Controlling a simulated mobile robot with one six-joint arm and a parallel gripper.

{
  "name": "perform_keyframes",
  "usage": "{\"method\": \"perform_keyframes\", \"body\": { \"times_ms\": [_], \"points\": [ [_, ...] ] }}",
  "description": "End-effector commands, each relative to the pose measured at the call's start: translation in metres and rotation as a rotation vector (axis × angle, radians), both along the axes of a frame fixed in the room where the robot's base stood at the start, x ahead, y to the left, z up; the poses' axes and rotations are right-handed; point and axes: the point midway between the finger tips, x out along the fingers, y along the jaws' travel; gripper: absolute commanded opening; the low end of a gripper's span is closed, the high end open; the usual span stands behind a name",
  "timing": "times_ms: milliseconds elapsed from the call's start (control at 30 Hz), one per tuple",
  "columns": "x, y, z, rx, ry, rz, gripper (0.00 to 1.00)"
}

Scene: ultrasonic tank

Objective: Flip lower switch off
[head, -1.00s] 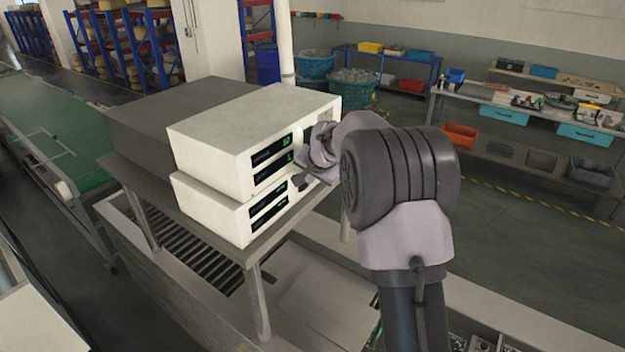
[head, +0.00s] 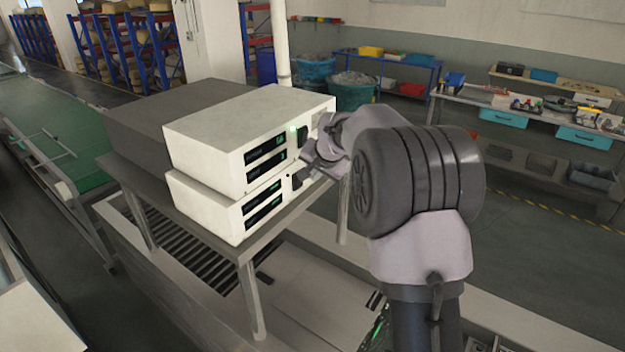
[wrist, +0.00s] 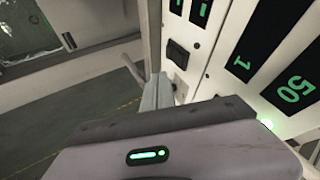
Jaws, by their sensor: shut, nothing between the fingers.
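Two white control boxes are stacked, the upper box (head: 215,125) resting on the lower box (head: 195,205). In the wrist view, the lower box's black rocker switch (wrist: 178,54) shows on its panel, with a small dark, unlit dot beside it. The upper box's black switch (head: 302,137) shows in the head view, and its indicator (wrist: 267,124) glows green. My gripper (head: 307,168) is shut and empty, close to the right end of the panels at the height of the seam. Whether it touches the lower box cannot be told.
The boxes stand on a grey metal table (head: 245,250) above a tank frame with rollers. A dark grey box (head: 140,120) sits behind them. A green conveyor (head: 50,140) runs at the left. Open floor lies to the right.

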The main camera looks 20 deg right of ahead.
Motion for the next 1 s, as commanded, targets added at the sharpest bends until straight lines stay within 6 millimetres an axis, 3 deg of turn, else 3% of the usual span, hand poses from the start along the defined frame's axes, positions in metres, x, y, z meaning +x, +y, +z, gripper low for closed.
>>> {"method": "perform_keyframes", "body": {
  "times_ms": [200,400,1000],
  "points": [
    [-0.023,0.008,0.048,-0.003,-0.008,0.001,0.00],
    [-0.037,0.012,0.074,-0.003,-0.006,0.000,0.00],
    [-0.045,0.016,0.074,-0.002,-0.004,0.005,0.00]
  ]
}}
